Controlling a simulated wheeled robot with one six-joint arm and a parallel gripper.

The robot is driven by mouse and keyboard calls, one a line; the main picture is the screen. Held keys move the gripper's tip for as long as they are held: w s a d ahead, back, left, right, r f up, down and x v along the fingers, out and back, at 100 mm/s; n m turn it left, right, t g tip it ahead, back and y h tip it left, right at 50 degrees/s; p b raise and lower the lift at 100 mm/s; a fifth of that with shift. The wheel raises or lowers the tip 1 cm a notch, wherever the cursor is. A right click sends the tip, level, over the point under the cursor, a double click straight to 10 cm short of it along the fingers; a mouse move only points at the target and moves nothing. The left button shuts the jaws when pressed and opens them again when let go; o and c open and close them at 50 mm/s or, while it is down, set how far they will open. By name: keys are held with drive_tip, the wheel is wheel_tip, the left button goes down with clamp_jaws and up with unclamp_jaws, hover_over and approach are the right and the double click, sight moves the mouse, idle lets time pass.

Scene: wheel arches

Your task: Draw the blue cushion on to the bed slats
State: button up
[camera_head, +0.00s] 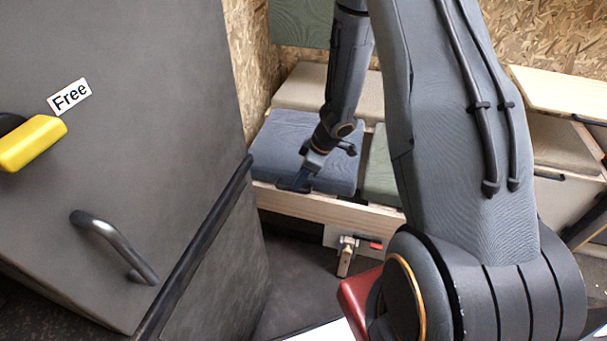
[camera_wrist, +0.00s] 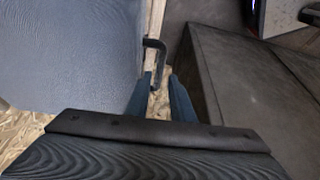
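The blue cushion (camera_head: 285,138) lies flat on the wooden bed frame (camera_head: 325,209) in the head view. It fills the upper left of the wrist view (camera_wrist: 65,55). My gripper (camera_head: 296,184) reaches down at the cushion's front edge. In the wrist view its two blue fingers (camera_wrist: 160,82) are apart. A black bent handle (camera_wrist: 155,46) beside the cushion's edge has its end between the fingertips, with gaps visible on both sides. Whether the handle belongs to the cushion or the frame is unclear. The slats' tops are mostly hidden under the cushions.
A green cushion (camera_head: 381,170) lies right of the blue one, with a beige cushion (camera_head: 303,88) behind. A large grey cabinet (camera_head: 140,150) with a "Free" label, bar handle (camera_head: 112,245) and yellow block (camera_head: 32,143) stands close on the left. A red-handled clamp (camera_head: 347,256) sits below the frame.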

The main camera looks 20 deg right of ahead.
drive_tip(key=shift+b+x, duration=0.55)
drive_tip(key=shift+x, duration=2.05)
clamp_jaws()
